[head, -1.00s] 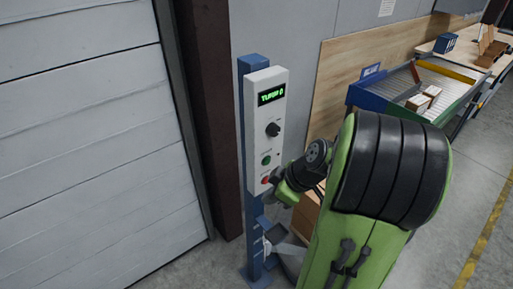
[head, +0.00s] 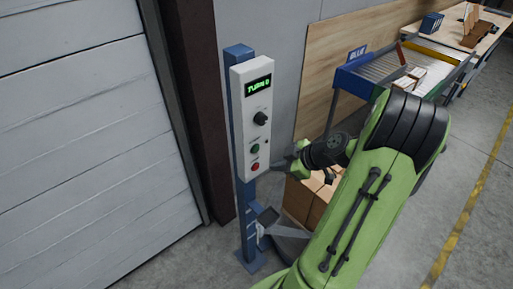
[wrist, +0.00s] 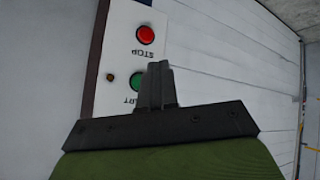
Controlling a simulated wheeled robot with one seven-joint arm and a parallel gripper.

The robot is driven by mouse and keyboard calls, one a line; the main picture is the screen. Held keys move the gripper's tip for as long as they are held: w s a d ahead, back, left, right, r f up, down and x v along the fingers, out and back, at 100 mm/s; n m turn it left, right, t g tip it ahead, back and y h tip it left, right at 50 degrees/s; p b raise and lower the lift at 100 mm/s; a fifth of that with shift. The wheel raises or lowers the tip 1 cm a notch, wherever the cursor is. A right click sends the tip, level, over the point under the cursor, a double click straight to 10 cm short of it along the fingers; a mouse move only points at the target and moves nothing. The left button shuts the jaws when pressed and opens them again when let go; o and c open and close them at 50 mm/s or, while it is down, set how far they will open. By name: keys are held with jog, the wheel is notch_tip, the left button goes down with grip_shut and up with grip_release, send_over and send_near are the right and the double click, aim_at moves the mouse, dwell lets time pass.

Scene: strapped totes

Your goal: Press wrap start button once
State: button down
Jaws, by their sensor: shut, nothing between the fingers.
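The white control box (head: 251,90) stands on a blue post. Its green-lit display (head: 259,85) seems to read "TURN 0". Below are a black knob (head: 261,118), the green start button (head: 255,148) and the red stop button (head: 254,166). My gripper (head: 277,164) is just right of the box, near the height of the two buttons. In the wrist view, the shut fingers (wrist: 157,78) partly cover the green button (wrist: 137,82), labelled START upside down. The red button (wrist: 145,34), labelled STOP, is clear of them. I cannot tell any contact from these views.
A white shutter door (head: 85,120) and a dark column (head: 188,100) are left of the post. Cardboard boxes (head: 303,200) stand low behind my arm. A blue-framed conveyor (head: 352,82) and a table (head: 462,45) are at back right.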

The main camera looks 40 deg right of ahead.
aim_at(256, 149)
jog(key=shift+w, duration=2.5)
jog(key=shift+w+b, duration=0.3)
jog(key=shift+w, duration=0.1)
jog(key=shift+w+a, duration=0.1)
jog(key=shift+w, duration=0.25)
dwell(0.4)
jog(key=shift+s+b, duration=0.6)
jog(key=shift+s, duration=0.15)
